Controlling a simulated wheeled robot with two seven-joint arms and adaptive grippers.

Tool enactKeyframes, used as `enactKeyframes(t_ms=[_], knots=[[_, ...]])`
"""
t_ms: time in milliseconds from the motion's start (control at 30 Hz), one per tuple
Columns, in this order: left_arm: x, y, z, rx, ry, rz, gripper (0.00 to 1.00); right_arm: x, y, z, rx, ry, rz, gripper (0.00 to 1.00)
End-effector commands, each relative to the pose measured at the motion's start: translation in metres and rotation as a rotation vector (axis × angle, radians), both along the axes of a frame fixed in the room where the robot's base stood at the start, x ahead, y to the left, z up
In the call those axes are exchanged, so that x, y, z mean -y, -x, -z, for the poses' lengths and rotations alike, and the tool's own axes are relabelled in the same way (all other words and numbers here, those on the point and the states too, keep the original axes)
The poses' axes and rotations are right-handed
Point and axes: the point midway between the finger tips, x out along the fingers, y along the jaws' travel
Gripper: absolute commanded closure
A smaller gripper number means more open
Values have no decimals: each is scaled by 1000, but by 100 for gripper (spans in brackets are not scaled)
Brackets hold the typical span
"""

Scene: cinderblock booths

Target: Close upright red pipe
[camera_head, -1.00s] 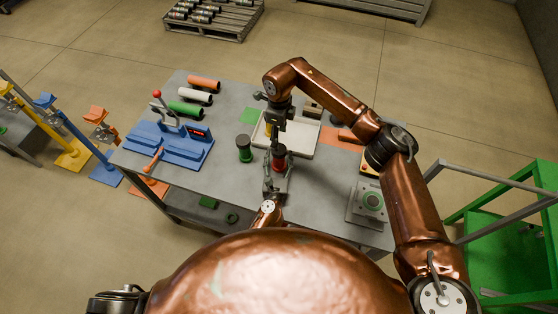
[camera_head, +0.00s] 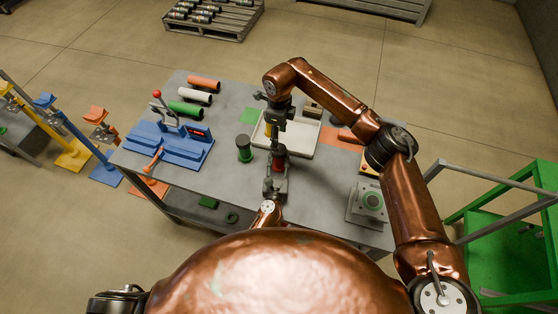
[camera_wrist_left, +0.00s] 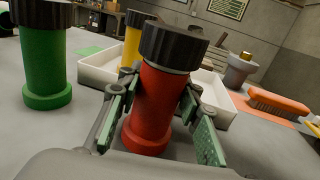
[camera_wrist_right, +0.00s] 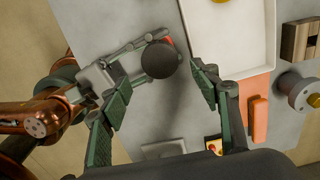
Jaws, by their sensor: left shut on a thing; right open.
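The red pipe (camera_wrist_left: 152,108) stands upright on the table with a black cap (camera_wrist_left: 172,45) on its top. It shows only in part in the head view (camera_head: 279,166), behind the grippers. My left gripper (camera_wrist_left: 155,120) is shut on the red pipe's body, one finger on each side, low down. My right gripper (camera_wrist_right: 162,85) is open and points down over the pipe. In the right wrist view the round black cap (camera_wrist_right: 159,60) lies between and slightly beyond its fingertips, and no contact shows.
A green pipe (camera_wrist_left: 45,60) with a black cap stands close to the left. A white tray (camera_head: 300,147) holding a yellow pipe (camera_wrist_left: 132,42) is just behind. A blue fixture (camera_head: 170,145) is at the left, and a grey block with a green ring (camera_head: 368,203) at the right.

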Motion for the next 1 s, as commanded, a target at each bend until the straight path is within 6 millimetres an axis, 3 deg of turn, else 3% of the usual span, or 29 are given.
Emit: enactKeyframes(t_ms=[167, 333, 467, 700, 867, 1000], knots=[[0, 0, 0, 0, 0, 0, 100, -18, 2, -4, 1, -68, -46, 43], [0, 0, 0, 0, 0, 0, 100, -75, 10, -26, 15, -285, -177, 43], [0, 0, 0, 0, 0, 0, 100, -127, 18, -57, 46, -501, -281, 43], [0, 0, 0, 0, 0, 0, 100, -203, 24, -141, 153, -889, -387, 43], [0, 0, 0, 0, 0, 0, 100, -235, 15, -209, 263, -1132, -383, 43], [0, 0, 0, 0, 0, 0, 100, -249, -8, -270, 383, -1320, -314, 43]])
